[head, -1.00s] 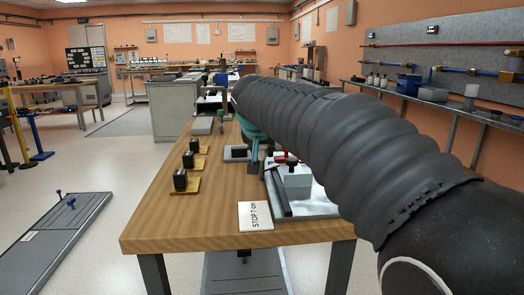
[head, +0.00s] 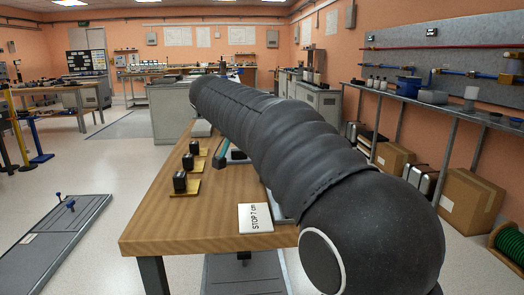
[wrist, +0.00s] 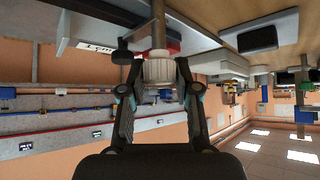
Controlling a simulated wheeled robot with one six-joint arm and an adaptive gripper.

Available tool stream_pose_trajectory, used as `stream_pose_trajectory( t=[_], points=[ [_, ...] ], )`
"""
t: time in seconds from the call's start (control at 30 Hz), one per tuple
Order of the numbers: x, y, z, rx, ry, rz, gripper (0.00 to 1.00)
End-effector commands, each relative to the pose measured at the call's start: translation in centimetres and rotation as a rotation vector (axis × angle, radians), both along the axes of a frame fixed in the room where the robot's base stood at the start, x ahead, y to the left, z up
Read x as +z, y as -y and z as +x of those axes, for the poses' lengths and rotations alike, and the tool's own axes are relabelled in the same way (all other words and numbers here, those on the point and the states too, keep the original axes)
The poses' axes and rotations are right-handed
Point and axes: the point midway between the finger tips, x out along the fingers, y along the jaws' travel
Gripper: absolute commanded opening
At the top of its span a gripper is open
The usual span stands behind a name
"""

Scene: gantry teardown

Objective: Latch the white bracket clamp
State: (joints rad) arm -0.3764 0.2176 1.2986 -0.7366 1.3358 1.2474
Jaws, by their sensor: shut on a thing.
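In the wrist view my gripper (wrist: 158,82) has its two fingers on either side of a white ribbed knob (wrist: 158,69) and is shut on it. A tan rod (wrist: 158,28) runs on from the knob, away from the gripper. I cannot tell whether this knob is part of the white bracket clamp; no whole clamp is clear. In the head view my own arm hides the gripper and most of the work spot.
In the wrist view, a black knob (wrist: 122,53), a red part (wrist: 175,48) and a labelled white block (wrist: 92,45) are close to the fingers.

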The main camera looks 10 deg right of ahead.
Motion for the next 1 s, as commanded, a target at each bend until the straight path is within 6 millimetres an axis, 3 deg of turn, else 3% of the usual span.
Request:
stream_pose_trajectory(
  t=[0.4, 0.43, 0.5, 0.53, 1.0],
  points=[
    [-0.2, 0.0, 0.0, -0.006, -0.004, 0.001, 0.00],
    [-0.2, 0.0, 0.0, -0.006, -0.004, 0.001, 0.36],
    [-0.2, 0.0, 0.0, -0.006, -0.004, 0.001, 0.54],
    [-0.2, 0.0, 0.0, -0.006, -0.002, 0.000, 0.57],
    [1.0, -0.8, -0.7, -0.004, 0.001, 0.000, 0.57]
  ],
)
